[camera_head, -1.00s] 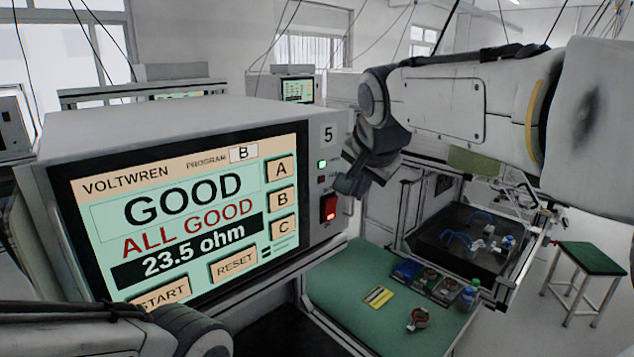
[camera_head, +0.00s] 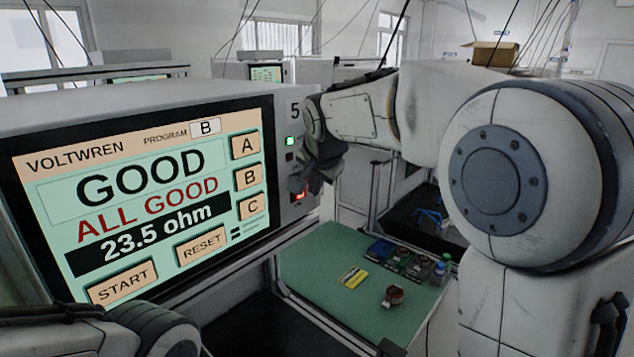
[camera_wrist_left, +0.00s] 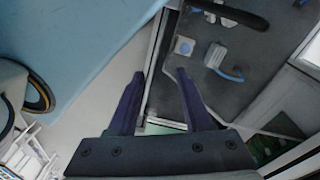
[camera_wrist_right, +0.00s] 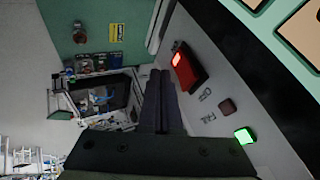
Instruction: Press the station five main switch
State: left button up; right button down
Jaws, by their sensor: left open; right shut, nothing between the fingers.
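The station five tester (camera_head: 150,90) stands at the left in the head view, with a "5" label and a screen reading GOOD, ALL GOOD, 23.5 ohm. Its main switch (camera_head: 299,196) is a red lit rocker low on the right front strip, partly hidden by my right gripper (camera_head: 306,186). In the right wrist view the switch (camera_wrist_right: 184,66) glows red, just to the right of the tips of my shut, empty right gripper (camera_wrist_right: 160,74). I cannot tell whether they touch. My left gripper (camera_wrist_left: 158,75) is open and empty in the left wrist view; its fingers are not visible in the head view.
A green light (camera_wrist_right: 244,136) and a small dark red button (camera_wrist_right: 227,106) share the strip with the switch. Below is a green bench mat (camera_head: 335,300) with a yellow card (camera_head: 353,277), a copper-wound part (camera_head: 393,296) and several small bins. My right arm covers the right side.

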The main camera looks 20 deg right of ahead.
pick_arm(q)
jog(key=shift+r+p, duration=0.4)
jog(key=shift+r, duration=0.45)
pick_arm(e)
jog(key=shift+w+a+r, duration=0.2)
jog(key=shift+w+a, duration=0.15)
jog(key=shift+w, duration=0.1)
jog(key=shift+w+a+r, duration=0.15)
jog(key=shift+w+a, duration=0.2)
jog(key=shift+w, duration=0.1)
pick_arm(q)
jog(key=shift+r+p, duration=0.65)
pick_arm(e)
jog(key=shift+w+a+r, duration=0.1)
jog(key=shift+w+a, duration=0.1)
jog(key=shift+w, duration=0.05)
pick_arm(q)
jog(key=shift+r+p, duration=0.55)
pick_arm(e)
jog(key=shift+r, duration=0.8)
